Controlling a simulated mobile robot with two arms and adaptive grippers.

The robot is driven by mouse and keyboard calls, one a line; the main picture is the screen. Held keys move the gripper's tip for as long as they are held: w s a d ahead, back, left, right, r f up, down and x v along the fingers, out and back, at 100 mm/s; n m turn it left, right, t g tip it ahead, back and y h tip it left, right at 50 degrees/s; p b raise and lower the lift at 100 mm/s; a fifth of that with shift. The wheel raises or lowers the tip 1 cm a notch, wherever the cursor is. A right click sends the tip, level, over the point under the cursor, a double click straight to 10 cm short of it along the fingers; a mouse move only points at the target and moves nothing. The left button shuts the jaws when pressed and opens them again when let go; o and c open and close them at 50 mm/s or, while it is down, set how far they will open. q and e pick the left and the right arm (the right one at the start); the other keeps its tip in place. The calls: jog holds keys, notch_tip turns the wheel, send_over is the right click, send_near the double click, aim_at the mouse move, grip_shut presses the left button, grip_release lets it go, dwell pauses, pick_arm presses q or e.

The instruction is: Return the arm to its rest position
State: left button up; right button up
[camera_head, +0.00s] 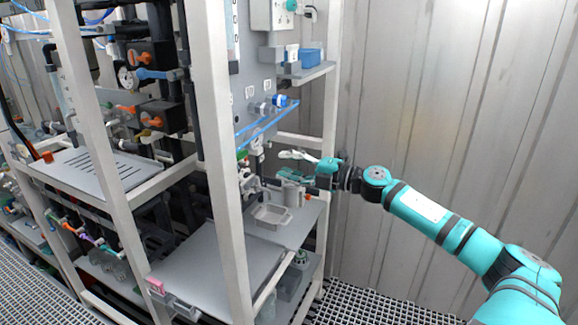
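My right arm (425,208) comes in from the lower right and stretches left toward the rack. It is teal with dark joint bands. My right gripper (283,165) is at the rack's right-hand side, in front of the grey panel (243,92). Its two fingers are apart, one above the other, and I see nothing held between them. The gripper is above the grey shelf with a small tray (271,215). Small fittings behind the fingers are hard to make out. My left gripper is not in view.
White rack posts (221,165) stand close to the gripper's left and behind it. A blue container (309,57) sits on an upper shelf. Blue tubing (265,122) runs above the gripper. The corrugated wall (440,100) is behind the arm. Grated floor (350,305) lies below, clear there.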

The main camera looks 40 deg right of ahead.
jog(key=shift+f, duration=0.1)
dwell(0.4)
